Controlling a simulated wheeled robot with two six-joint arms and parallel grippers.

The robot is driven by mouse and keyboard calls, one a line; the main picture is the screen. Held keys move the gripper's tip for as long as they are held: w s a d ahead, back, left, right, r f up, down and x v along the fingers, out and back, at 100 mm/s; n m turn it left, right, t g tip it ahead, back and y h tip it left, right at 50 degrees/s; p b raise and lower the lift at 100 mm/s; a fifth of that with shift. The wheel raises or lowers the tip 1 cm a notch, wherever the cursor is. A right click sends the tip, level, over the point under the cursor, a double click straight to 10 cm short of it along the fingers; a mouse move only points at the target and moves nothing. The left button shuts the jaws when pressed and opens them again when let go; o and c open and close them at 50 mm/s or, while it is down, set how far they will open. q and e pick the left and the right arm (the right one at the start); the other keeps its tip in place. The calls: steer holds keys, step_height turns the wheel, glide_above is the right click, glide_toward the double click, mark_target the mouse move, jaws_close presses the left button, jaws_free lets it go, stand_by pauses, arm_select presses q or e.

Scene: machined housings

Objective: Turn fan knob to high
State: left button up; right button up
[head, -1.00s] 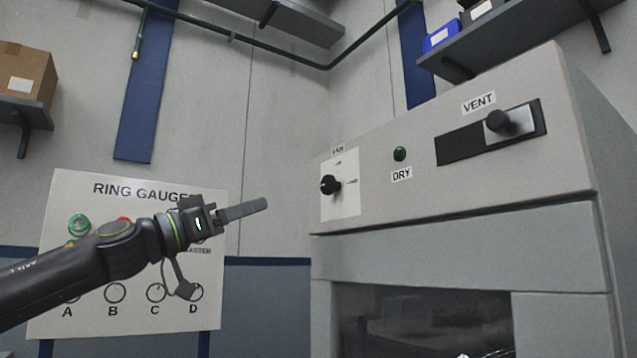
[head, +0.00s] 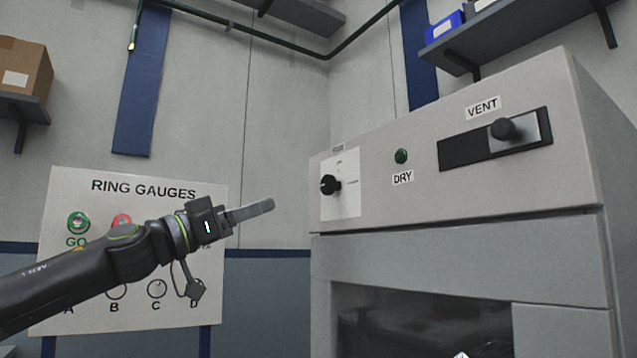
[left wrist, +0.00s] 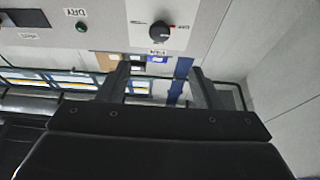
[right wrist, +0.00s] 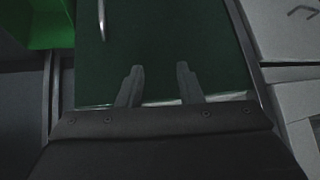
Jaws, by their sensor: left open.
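The fan knob (head: 330,185) is a small black dial on a white plate (head: 341,207) at the left end of the machine's front panel. Its markings are too small to read in the head view.
The grey machine (head: 420,245) also has a green DRY button (head: 401,156) and a black VENT slider (head: 503,129). A ring gauges board (head: 60,200) hangs behind my left arm. A green surface (right wrist: 160,30) and a bright green bin (right wrist: 45,22) show in the right wrist view.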

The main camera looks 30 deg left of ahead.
arm_select(q)
steer(key=p, duration=1.5)
glide_toward(325, 183)
arm_select(e)
steer(key=shift+s+d+f+g+h, duration=0.35)
steer(key=shift+s+d+f+g, duration=1.15)
steer(key=shift+s+f, duration=3.55)
steer(key=shift+s+d+f+g+h, duration=0.35)
steer(key=shift+s+d+f+g, duration=1.15)
steer(key=shift+s+f, duration=3.5)
arm_select(q)
steer(key=p+x, duration=0.3)
steer(key=p, duration=1)
steer(key=p+x, duration=0.4)
steer(key=p, duration=1)
steer(key=shift+w+r+p, duration=0.1)
steer(key=shift+r+p, duration=0.2)
steer(key=shift+w+d+f+p, duration=0.1)
steer(key=shift+w+d+p, duration=0.25)
steer(key=shift+p, duration=0.65)
arm_select(e)
steer(key=w+v, duration=0.2)
steer(key=v, duration=1)
steer(key=w+v, duration=0.2)
steer(key=v, duration=1)
steer(key=shift+d+r+n+g, duration=0.4)
steer(key=shift+r, duration=0.05)
